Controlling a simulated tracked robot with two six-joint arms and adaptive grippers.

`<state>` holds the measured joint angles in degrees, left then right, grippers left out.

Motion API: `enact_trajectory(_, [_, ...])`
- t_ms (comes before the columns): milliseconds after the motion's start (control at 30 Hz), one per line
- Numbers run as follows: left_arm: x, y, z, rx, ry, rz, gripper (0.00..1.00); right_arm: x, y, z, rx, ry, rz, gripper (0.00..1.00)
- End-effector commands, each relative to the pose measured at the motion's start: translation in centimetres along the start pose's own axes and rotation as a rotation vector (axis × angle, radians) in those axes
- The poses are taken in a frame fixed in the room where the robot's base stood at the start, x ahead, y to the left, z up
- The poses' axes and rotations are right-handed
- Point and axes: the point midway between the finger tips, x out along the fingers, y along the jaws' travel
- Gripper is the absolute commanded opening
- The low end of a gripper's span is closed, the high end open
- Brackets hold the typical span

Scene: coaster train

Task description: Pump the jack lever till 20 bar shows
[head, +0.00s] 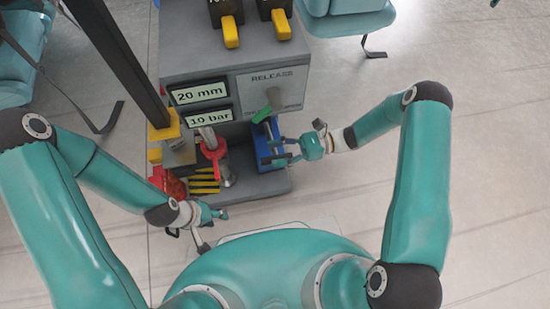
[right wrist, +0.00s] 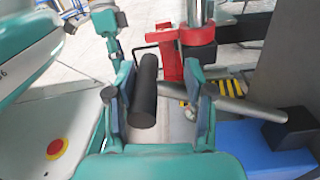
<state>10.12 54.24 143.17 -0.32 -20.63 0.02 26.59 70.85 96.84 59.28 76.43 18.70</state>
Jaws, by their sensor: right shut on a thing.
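The jack, with a red collar (head: 213,150) and a metal ram, stands low in the grey console. Its red part (right wrist: 172,55) also shows in the right wrist view. The pressure display (head: 208,118) seems to read 10 bar, though the second digit is small. My right gripper (head: 268,152) is right of the jack. In the right wrist view, a black cylindrical grip (right wrist: 145,90) lies between its fingers, and the gripper is shut on it. A grey bar (right wrist: 245,108) runs behind the right finger. My left gripper (head: 222,213) is below left of the jack; its jaw state is unclear.
A second display (head: 199,93) reads 20 mm. Yellow-black stripes (head: 204,182) mark the base. Teal seats (head: 345,18) stand behind. The floor at right is clear.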

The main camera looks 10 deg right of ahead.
Motion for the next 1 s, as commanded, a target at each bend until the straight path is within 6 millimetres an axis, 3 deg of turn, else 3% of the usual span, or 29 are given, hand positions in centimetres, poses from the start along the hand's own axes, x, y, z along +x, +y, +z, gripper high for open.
enact_trajectory(33, [-0.7,0.2,0.0,0.0,0.0,0.0,0.4,-0.9,-1.3,1.1,0.024,0.014,-0.033,0.0])
enact_trajectory(400, [-1.7,0.6,0.0,0.0,0.0,0.0,0.4,-0.9,-3.9,4.9,0.224,0.01,-0.036,0.0])
enact_trajectory(1000, [-1.7,0.6,0.0,0.0,0.0,0.0,0.4,-0.8,-4.9,5.8,0.222,0.007,-0.033,0.0])
